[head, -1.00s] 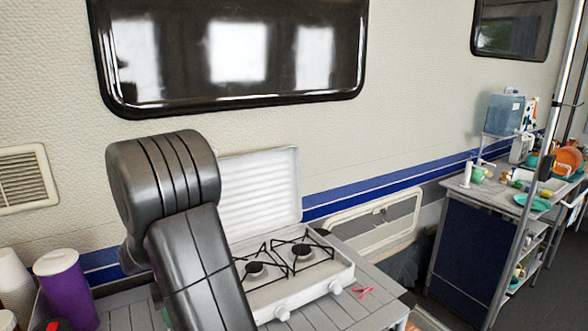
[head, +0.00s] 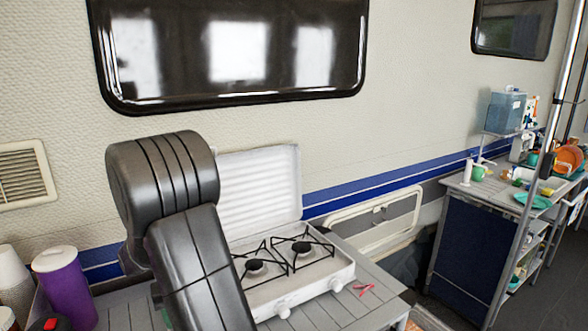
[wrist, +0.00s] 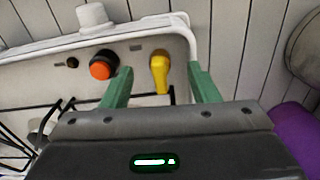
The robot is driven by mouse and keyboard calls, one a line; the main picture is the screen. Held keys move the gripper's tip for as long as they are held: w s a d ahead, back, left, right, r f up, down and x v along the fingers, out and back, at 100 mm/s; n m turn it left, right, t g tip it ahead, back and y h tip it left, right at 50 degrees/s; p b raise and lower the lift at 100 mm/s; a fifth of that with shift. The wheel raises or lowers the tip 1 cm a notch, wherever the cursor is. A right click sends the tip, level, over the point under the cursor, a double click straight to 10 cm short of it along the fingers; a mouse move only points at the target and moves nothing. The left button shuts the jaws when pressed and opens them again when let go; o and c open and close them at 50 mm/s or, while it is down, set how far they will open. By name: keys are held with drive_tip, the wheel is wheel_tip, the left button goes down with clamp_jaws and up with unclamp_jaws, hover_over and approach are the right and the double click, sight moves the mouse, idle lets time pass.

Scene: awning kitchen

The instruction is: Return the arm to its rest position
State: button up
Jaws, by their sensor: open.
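My arm stands folded in the middle of the head view, in front of the stove; my gripper is hidden there. In the wrist view my gripper (wrist: 159,72) shows two green fingers spread apart with nothing held between them. A yellow knob-like piece (wrist: 160,72) shows in the gap between the fingers, and I cannot tell its distance. A round orange and black piece (wrist: 103,65) is just left of the left finger.
A white two-burner stove (head: 312,279) with its lid up stands on a grey slatted counter (head: 345,310). A purple cup (head: 66,288) and white cups (head: 13,275) stand at left. A cluttered shelf unit (head: 462,245) is at right. A window (head: 235,55) is above.

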drive_tip(key=m, duration=0.4)
drive_tip(key=shift+r+m, duration=0.15)
drive_tip(key=shift+m, duration=0.25)
drive_tip(key=m, duration=0.3)
drive_tip(key=shift+m, duration=0.4)
drive_tip(key=m, duration=0.8)
drive_tip(key=shift+m, duration=0.3)
wheel_tip(320, 180, up, 7)
drive_tip(key=p, duration=0.4)
drive_tip(key=shift+d, duration=0.1)
